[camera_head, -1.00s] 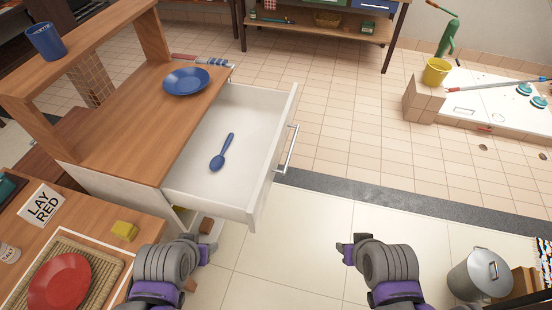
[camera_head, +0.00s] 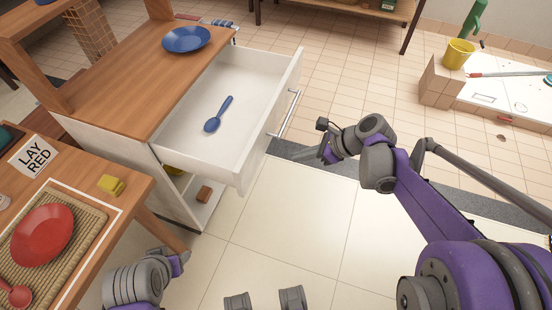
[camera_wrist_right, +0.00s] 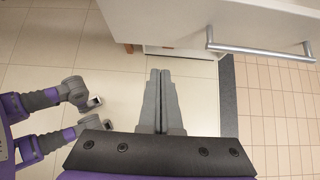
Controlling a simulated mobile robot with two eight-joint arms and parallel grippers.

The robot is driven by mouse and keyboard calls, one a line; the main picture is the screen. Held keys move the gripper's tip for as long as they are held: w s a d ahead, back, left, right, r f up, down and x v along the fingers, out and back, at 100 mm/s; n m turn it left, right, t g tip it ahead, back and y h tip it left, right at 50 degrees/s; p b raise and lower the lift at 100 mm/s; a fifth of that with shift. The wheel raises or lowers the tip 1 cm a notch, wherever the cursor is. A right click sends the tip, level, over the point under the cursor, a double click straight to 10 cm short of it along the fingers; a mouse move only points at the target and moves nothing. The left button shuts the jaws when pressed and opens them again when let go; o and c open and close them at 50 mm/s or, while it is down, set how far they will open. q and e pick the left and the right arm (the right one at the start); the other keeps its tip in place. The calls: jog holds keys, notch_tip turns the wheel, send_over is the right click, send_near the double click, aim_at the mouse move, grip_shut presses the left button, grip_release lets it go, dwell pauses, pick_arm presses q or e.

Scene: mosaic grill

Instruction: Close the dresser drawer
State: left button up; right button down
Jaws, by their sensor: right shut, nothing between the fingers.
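The white dresser drawer (camera_head: 262,135) is pulled out from the wood-topped dresser (camera_head: 120,82), with a blue spoon (camera_head: 218,114) lying inside. Its metal bar handle (camera_head: 286,114) is on the front face. My right gripper (camera_head: 305,155) is shut and empty, just right of and below the handle, apart from it. In the right wrist view its fingers (camera_wrist_right: 160,75) are together, with the drawer front (camera_wrist_right: 190,20) and handle (camera_wrist_right: 258,49) above and to the right. My left arm shows at the lower left; the fingers of my left gripper (camera_head: 180,262) cannot be made out.
A blue plate (camera_head: 186,39) sits on the dresser top. A table at left holds a red plate (camera_head: 43,236), a woven mat and a yellow block (camera_head: 111,185). A yellow bucket (camera_head: 459,53) stands far right. The tiled floor before the drawer is clear.

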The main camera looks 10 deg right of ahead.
aim_at(257, 161)
jog(key=x, duration=0.3)
jog(key=a+r+x, duration=0.1)
jog(key=x, duration=0.7)
jog(key=shift+w+a+r+b, duration=0.15)
jog(key=shift+w+a+b, duration=0.15)
jog(key=shift+w+b, duration=0.15)
jog(key=shift+w+a, duration=0.35)
jog(key=shift+a, duration=0.05)
jog(key=w+a, duration=0.5)
jog(key=a, duration=0.3)
jog(key=w+a, duration=0.5)
jog(key=a, duration=0.3)
jog(key=w+a+b, duration=0.1)
jog(key=w+a, duration=0.5)
jog(key=a, duration=0.2)
jog(key=shift+w, duration=0.1)
jog(key=shift+w+a, duration=0.25)
jog(key=shift+a, duration=0.1)
jog(key=shift+r, duration=0.1)
jog(key=shift+a, duration=0.1)
